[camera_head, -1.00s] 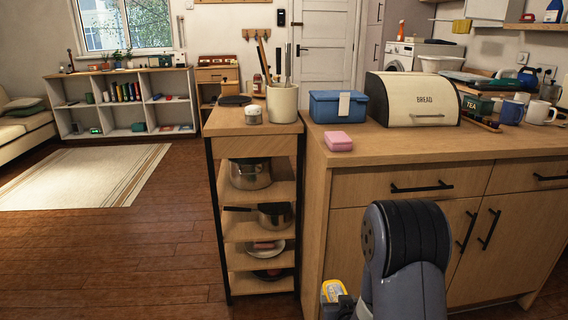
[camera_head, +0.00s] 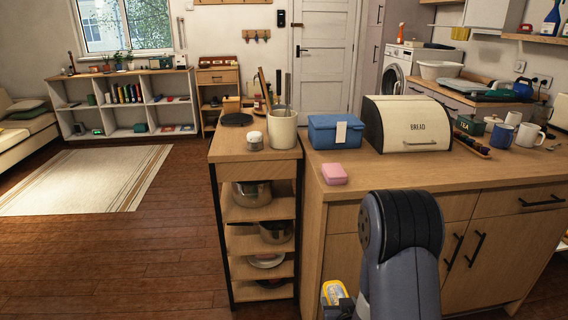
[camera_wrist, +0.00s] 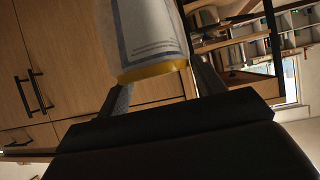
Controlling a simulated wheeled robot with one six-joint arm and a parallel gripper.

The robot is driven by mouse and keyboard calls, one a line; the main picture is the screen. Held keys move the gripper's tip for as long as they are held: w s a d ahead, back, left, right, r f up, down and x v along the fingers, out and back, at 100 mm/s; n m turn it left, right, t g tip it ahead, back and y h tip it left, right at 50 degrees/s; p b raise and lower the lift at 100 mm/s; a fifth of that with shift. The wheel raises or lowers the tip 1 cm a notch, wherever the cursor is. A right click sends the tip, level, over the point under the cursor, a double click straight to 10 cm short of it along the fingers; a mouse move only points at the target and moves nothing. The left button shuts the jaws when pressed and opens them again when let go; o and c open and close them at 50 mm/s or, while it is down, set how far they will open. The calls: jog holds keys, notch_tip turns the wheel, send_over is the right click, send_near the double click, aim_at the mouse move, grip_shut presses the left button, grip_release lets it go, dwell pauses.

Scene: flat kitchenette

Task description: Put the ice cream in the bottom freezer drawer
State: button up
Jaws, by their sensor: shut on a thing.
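The ice cream is a white tub with blue print and a yellow rim (camera_wrist: 150,38), large and tilted in the wrist view. My gripper (camera_wrist: 160,82) is shut on it, one finger at each side. In the head view, the tub's yellow and white part (camera_head: 333,291) shows low in the middle beside my arm, with the dark gripper (camera_head: 340,308) partly cut off by the lower edge. The tub is held in front of the counter. No freezer or freezer drawer is identifiable in either view.
Floor (camera_head: 120,255) is free at left.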

jog(key=s+r+p, duration=0.3)
jog(key=r+p, duration=1.1)
jog(key=shift+s, duration=0.35)
jog(key=shift+r, duration=0.1)
